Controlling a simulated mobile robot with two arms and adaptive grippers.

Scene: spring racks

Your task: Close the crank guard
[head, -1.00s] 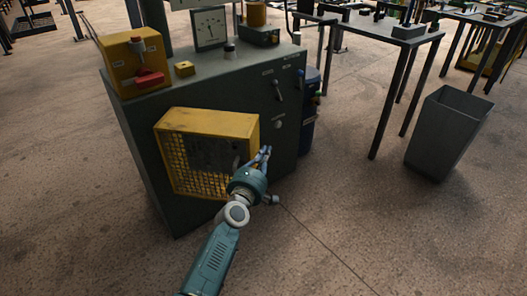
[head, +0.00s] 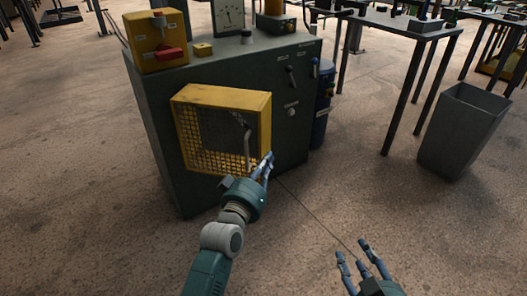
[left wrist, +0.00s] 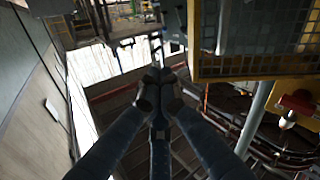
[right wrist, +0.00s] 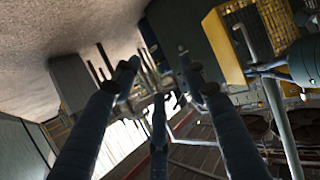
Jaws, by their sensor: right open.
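The crank guard (head: 222,97) is a yellow box with mesh on the front of a dark green cabinet; I cannot tell how far it is closed. A grey bent crank rod (head: 247,145) shows at its right side, and also in the right wrist view (right wrist: 270,90). My left gripper (head: 267,160) is at the guard's lower right corner; its fingers look drawn together with nothing visible between them. I cannot tell whether it touches the guard. In the left wrist view the yellow guard (left wrist: 260,72) is at upper right. My right gripper (head: 358,252) is open and empty, low, away from the cabinet.
The cabinet (head: 150,130) carries a yellow box with a red handle (head: 158,45), a gauge (head: 229,17) and levers. A blue cylinder (head: 321,125) stands at its right side. A grey bin (head: 463,130) and a table (head: 385,22) stand right. The floor in front is clear.

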